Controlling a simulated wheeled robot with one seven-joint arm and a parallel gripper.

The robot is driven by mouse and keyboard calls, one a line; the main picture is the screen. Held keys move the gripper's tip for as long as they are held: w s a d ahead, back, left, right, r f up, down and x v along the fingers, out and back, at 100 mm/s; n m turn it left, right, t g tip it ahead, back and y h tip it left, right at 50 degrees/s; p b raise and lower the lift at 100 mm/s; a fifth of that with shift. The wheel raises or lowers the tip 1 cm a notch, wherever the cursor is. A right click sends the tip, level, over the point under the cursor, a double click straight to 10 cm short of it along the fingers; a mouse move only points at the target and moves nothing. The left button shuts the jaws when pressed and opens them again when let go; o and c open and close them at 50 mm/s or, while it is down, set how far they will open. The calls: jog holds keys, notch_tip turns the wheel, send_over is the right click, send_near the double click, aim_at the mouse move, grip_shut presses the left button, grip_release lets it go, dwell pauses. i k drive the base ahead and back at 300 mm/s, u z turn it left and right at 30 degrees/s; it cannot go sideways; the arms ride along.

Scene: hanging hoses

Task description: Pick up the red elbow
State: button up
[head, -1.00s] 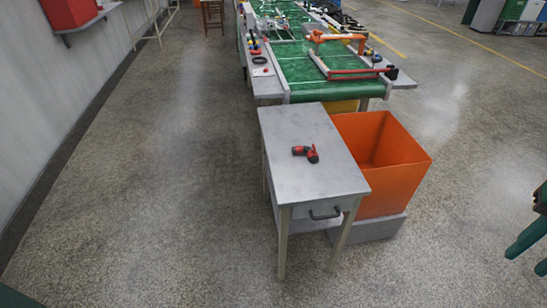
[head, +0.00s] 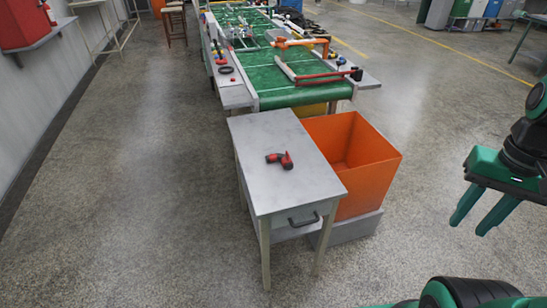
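The red elbow (head: 284,160) lies on top of the small grey table (head: 268,134), near the middle of its surface. It is a small red piece with dark parts. My gripper (head: 470,221) is at the right of the head view, green and black, well to the right of the table and apart from it. Its two fingers point down and left with a gap between them, and nothing shows between them.
An open orange bin (head: 378,168) stands on a grey block right of the table. Behind them is a green conveyor (head: 290,98) carrying hoses and parts. The floor to the left is clear, up to a wall with a red box (head: 22,22).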

aim_at(274, 157)
jog(key=i, duration=0.85)
jog(key=z, duration=0.1)
